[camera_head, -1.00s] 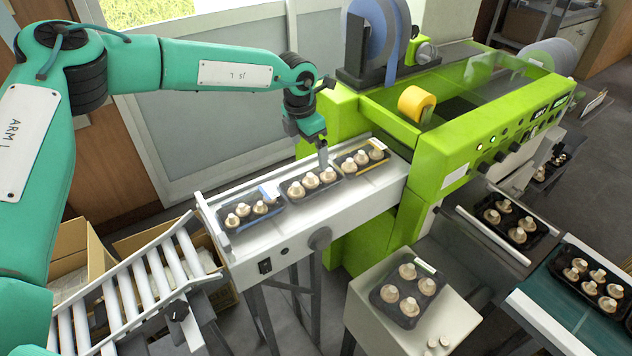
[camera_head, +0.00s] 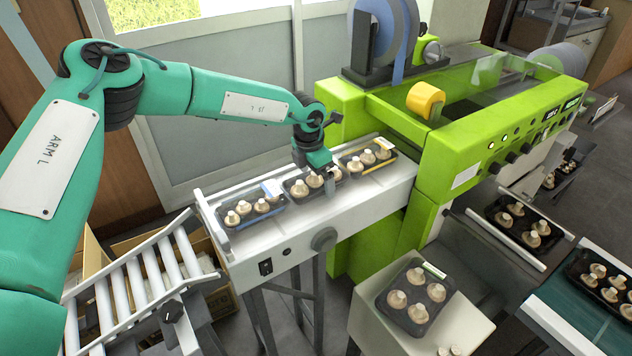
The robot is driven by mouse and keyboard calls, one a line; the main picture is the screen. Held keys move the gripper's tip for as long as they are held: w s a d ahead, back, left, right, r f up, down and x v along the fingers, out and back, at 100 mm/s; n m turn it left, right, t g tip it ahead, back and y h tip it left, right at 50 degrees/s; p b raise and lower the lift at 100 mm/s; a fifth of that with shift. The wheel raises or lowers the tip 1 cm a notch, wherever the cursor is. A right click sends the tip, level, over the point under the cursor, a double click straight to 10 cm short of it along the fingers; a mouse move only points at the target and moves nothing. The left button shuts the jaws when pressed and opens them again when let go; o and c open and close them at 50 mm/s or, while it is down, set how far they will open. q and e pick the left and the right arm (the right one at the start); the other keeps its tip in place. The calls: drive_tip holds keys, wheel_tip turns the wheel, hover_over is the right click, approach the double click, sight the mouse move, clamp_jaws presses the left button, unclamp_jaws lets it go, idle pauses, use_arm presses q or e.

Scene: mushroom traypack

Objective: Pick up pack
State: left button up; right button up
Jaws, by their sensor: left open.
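Black mushroom packs stand in a row on the white infeed conveyor: a left pack (camera_head: 252,208), a middle pack (camera_head: 300,187) and a right pack (camera_head: 368,158) nearest the green machine. My left gripper (camera_head: 331,188) points down at the right end of the middle pack and partly covers it. It is open; I cannot tell whether it touches the pack. Another pack (camera_head: 414,297) sits on a white stand in front, with mushrooms in it and a pale strip at its far edge. My right gripper is out of view.
The green wrapping machine (camera_head: 465,135) stands right of the conveyor (camera_head: 290,232). A roller ramp (camera_head: 135,285) slopes down at the left, near cardboard boxes. More packs (camera_head: 528,226) lie at the right, some on a teal belt (camera_head: 568,310). Loose mushrooms lie on the stand's front edge.

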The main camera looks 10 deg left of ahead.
use_arm(q)
drive_tip(key=shift+c, duration=0.2)
drive_tip(key=c, duration=0.9)
drive_tip(key=shift+r, duration=0.1)
